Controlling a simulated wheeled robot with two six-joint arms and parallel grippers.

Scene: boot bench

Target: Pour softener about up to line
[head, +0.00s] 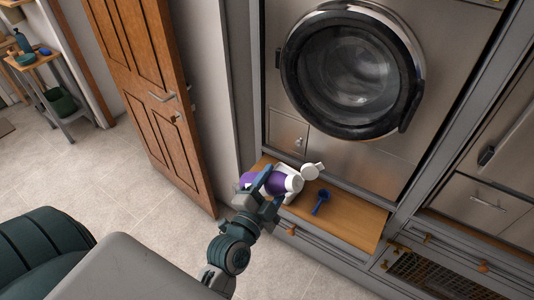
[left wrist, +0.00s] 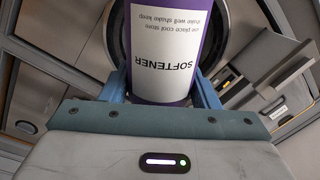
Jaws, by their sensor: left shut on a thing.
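The softener bottle (head: 278,183) is purple with a white end and lies strongly tilted, nearly level, over the wooden shelf, its white end to the right. My left gripper (head: 266,187) is shut around it. The left wrist view shows the bottle (left wrist: 165,50) between the fingers, its white label reading SOFTENER upside down. A small white cup-like piece (head: 311,171) is just beyond the bottle's white end; I cannot tell whether they touch. No fill line or liquid can be made out. Part of a white object beneath the bottle is hidden. My right gripper is not in view.
A dark blue scoop-like tool (head: 320,202) lies on the pull-out wooden shelf (head: 352,222), right of the bottle. The washer with its round door (head: 352,72) stands behind. The shelf's right part is clear. A wooden door (head: 150,85) stands at the left.

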